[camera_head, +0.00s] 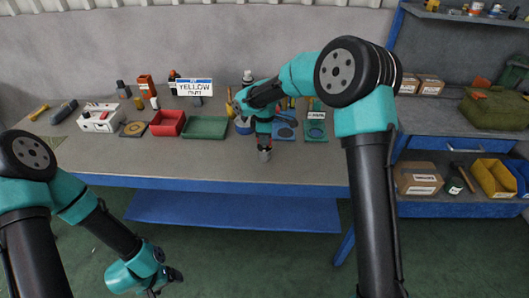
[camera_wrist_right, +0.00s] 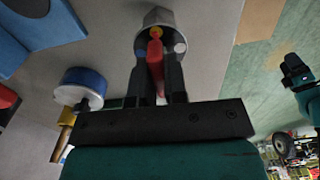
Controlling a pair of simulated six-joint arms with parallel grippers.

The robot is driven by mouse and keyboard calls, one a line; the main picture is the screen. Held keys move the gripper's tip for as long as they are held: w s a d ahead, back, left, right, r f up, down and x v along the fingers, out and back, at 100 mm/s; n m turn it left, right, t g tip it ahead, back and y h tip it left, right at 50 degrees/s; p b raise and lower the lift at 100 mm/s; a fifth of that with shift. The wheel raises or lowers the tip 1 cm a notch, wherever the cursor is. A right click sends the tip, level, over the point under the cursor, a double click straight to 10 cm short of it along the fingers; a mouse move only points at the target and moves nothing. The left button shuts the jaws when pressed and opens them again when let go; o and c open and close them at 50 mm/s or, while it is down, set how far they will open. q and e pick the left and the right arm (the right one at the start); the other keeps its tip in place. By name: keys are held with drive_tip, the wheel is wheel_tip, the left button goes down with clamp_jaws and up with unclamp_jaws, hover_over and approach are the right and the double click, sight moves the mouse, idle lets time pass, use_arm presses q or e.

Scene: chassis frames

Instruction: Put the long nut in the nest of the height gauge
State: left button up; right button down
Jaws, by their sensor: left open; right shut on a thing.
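My right gripper (camera_head: 264,146) is low over the bench's front part, shut on a grey and red piece. In the right wrist view its fingers (camera_wrist_right: 160,75) close around the red part (camera_wrist_right: 155,55), and a grey metal end (camera_wrist_right: 157,18) with a faceted outline shows beyond the fingertips. I cannot tell for sure whether this piece is the long nut. I cannot make out clearly which thing is the height gauge, and I see no nest. My left gripper (camera_head: 165,283) is open and empty, low in front of the bench.
On the bench (camera_head: 225,165) stand a white box (camera_head: 100,118), a red tray (camera_head: 167,123), a green tray (camera_head: 205,126), a blue plate (camera_head: 285,131) and a green plate (camera_head: 316,132). A blue-topped round thing (camera_wrist_right: 82,86) is beside my right gripper. The bench's front strip is mostly clear.

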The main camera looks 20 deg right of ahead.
drive_tip(key=shift+r, duration=1.65)
drive_tip(key=shift+s+r, duration=0.2)
drive_tip(key=shift+s, duration=0.05)
drive_tip(key=s+a+r, duration=0.1)
drive_tip(key=s+a, duration=0.3)
drive_tip(key=s, duration=1.1)
drive_tip(key=shift+a+r, duration=0.2)
drive_tip(key=shift+w, duration=0.1)
drive_tip(key=w+d+f+m, duration=0.1)
drive_tip(key=w+d+m, duration=0.2)
drive_tip(key=w+m, duration=0.4)
drive_tip(key=w+d+f+m, duration=0.1)
drive_tip(key=w+d+m, duration=0.2)
drive_tip(key=w+m, duration=0.4)
drive_tip(key=w, duration=0.4)
drive_tip(key=shift+w+f, duration=0.25)
drive_tip(key=shift+f, duration=0.1)
drive_tip(key=shift+d, duration=0.15)
